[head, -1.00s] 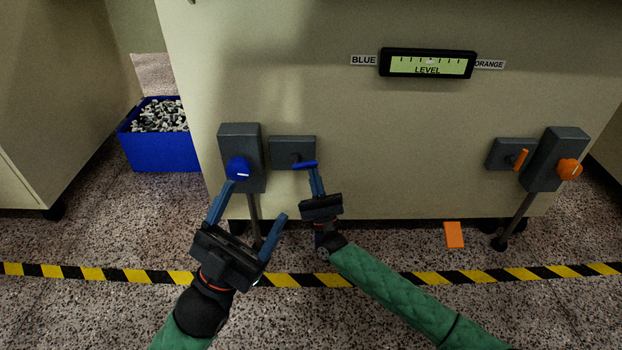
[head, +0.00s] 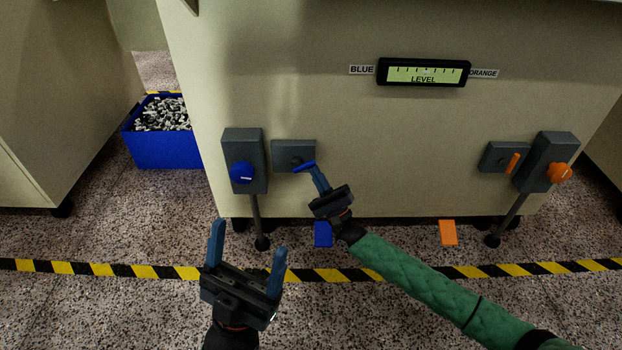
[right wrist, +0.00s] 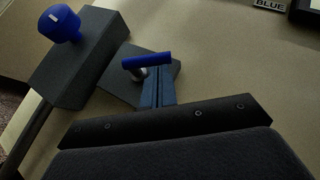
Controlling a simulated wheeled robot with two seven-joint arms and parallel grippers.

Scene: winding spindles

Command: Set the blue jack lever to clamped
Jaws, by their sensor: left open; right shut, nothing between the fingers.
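The blue jack lever (head: 304,167) sits on a dark grey plate (head: 285,150) on the cabinet front, close to horizontal with its right end a little higher in the head view. My right gripper (head: 318,172) is shut and empty, its fingertips at the lever's underside near its right part. In the right wrist view the fingers (right wrist: 158,88) reach up to the blue lever (right wrist: 147,60) and seem to touch it. My left gripper (head: 246,240) is open and empty, below the blue knob (head: 242,173) and apart from it.
The blue knob is on a grey jack box with a leg to the floor. An orange knob (head: 559,173) and orange lever (head: 512,163) are at right. A level gauge (head: 424,73) is above. Blue (head: 323,234) and orange (head: 448,232) tabs show low. A blue bin (head: 165,149) stands left.

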